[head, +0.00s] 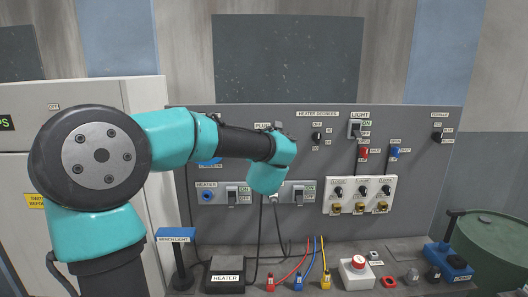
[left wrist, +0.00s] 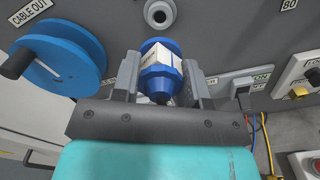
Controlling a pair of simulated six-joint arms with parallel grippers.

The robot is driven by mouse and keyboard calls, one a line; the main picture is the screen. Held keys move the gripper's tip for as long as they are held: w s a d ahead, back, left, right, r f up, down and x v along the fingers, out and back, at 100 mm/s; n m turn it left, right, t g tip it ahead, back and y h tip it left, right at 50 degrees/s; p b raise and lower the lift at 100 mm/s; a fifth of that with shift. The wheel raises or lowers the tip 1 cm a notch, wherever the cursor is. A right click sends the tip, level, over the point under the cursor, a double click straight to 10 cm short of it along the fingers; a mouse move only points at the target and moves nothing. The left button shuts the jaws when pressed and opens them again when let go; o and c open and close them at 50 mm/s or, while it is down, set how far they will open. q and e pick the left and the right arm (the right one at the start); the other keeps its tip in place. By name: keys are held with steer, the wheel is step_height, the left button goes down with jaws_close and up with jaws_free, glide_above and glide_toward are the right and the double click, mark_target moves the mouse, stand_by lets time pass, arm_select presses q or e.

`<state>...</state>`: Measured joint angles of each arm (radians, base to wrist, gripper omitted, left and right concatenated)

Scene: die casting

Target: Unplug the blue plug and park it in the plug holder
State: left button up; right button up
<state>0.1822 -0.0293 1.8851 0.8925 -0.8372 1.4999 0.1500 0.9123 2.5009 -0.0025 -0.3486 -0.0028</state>
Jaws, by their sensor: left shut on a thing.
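My left gripper (left wrist: 158,72) is shut on the blue plug (left wrist: 158,82), which has a white label and sits between the two grey fingers in the left wrist view. A round grey fitting with a dark hole (left wrist: 157,13) is on the panel just beyond the plug. They look apart, and I cannot tell for sure whether that fitting is the plug holder. In the head view my left arm (head: 268,178) reaches to the middle of the panel and hides the gripper and plug. A label starting "PLUG" (head: 262,126) shows above the arm. My right gripper is not in view.
A blue cable reel (left wrist: 58,58) stands out close left of the gripper. Switches (head: 232,196) and a valve plate (head: 360,195) are on the grey panel (head: 420,140). Dark cables hang to the bench beside the heater box (head: 225,277). A red button box (head: 357,272) stands right.

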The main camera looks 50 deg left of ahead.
arm_select(q)
steer(key=shift+a, duration=0.1)
steer(key=shift+x, duration=2.85)
steer(key=shift+x, duration=1.45)
steer(key=o, duration=1.1)
steer(key=v, duration=1.7)
steer(key=shift+d, duration=0.25)
steer(key=shift+s, duration=0.1)
